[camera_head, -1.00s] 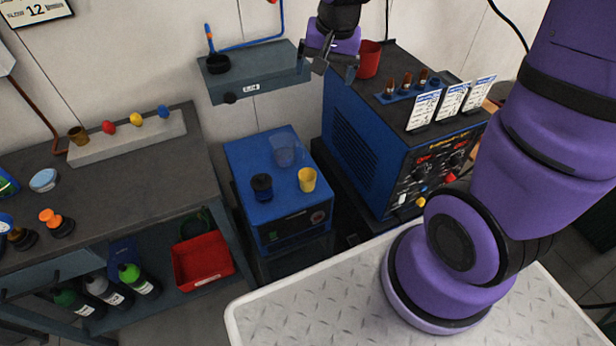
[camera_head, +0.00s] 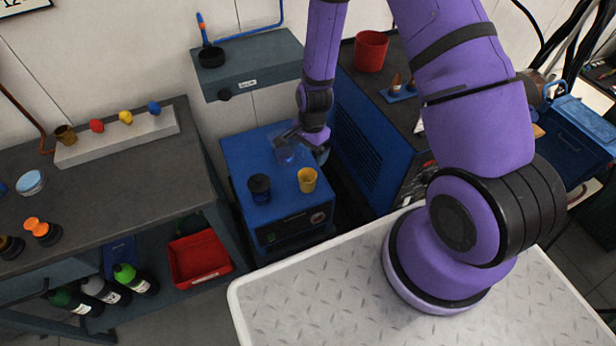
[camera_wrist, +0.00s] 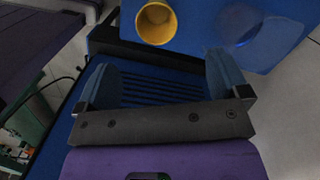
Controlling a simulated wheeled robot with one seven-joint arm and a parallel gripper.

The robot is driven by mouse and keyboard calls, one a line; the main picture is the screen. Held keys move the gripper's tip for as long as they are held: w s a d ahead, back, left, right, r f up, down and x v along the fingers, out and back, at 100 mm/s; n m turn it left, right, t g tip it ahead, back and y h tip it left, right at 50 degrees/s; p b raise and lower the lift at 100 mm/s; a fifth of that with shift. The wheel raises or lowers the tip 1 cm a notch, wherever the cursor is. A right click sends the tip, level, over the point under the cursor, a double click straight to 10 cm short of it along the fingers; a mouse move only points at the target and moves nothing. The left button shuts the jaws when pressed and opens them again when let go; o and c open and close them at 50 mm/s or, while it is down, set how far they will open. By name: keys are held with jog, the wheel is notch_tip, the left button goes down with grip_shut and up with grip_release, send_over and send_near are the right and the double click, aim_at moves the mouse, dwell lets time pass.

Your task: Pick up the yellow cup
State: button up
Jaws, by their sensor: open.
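The yellow cup (camera_head: 307,180) stands upright on top of the blue box (camera_head: 282,208), near its right front. In the wrist view the yellow cup (camera_wrist: 156,23) shows its open mouth at the top, beyond the fingers. My gripper (camera_head: 302,143) is behind the cup at the box's back right, apart from it. In the wrist view my gripper (camera_wrist: 163,82) has its fingers spread with nothing between them.
A clear cup (camera_head: 284,150) stands behind the yellow cup, close to my gripper. A larger blue machine (camera_head: 366,140) rises close on the right. A grey shelf (camera_head: 262,72) hangs behind.

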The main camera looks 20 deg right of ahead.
send_over(307, 180)
jog(key=s, duration=0.2)
notch_tip(307, 180, down, 4)
jog(key=shift+m, duration=0.3)
jog(key=shift+s+a+f, duration=0.1)
jog(key=shift+a+f, duration=0.05)
jog(key=shift+f, duration=1.5)
jog(key=shift+w+a+f, duration=0.1)
jog(key=shift+a+f, duration=0.05)
jog(key=shift+f, duration=1.45)
jog(key=shift+s+a+f, duration=0.1)
jog(key=shift+a+f, duration=0.05)
jog(key=shift+f, duration=1.5)
jog(key=c, duration=1)
